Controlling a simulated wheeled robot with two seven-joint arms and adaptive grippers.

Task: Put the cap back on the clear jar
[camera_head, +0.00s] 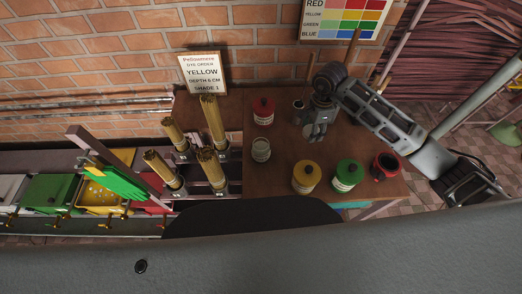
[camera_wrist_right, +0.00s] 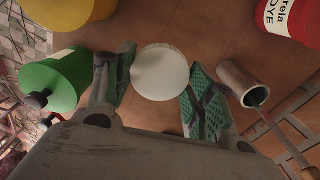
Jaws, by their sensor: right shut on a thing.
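The clear jar (camera_head: 261,150) stands upright on the brown table, its top open and pale contents showing through. My right gripper (camera_head: 316,132) is to the right of the jar, above the table and apart from it. In the right wrist view, a round white cap (camera_wrist_right: 160,72) sits between the two green-padded fingers of the right gripper (camera_wrist_right: 155,95), which is shut on it. In the head view the cap is hard to make out at the fingers. The clear jar is not seen in the right wrist view. My left gripper is not in view.
On the table (camera_head: 283,140) stand a red-lidded jar (camera_head: 263,112), a yellow one (camera_head: 306,177), a green one (camera_head: 347,176) and an open red jar (camera_head: 385,166). A metal cup (camera_wrist_right: 243,84) with a stick is beside the gripper. Bundles of sticks (camera_head: 212,122) stand left.

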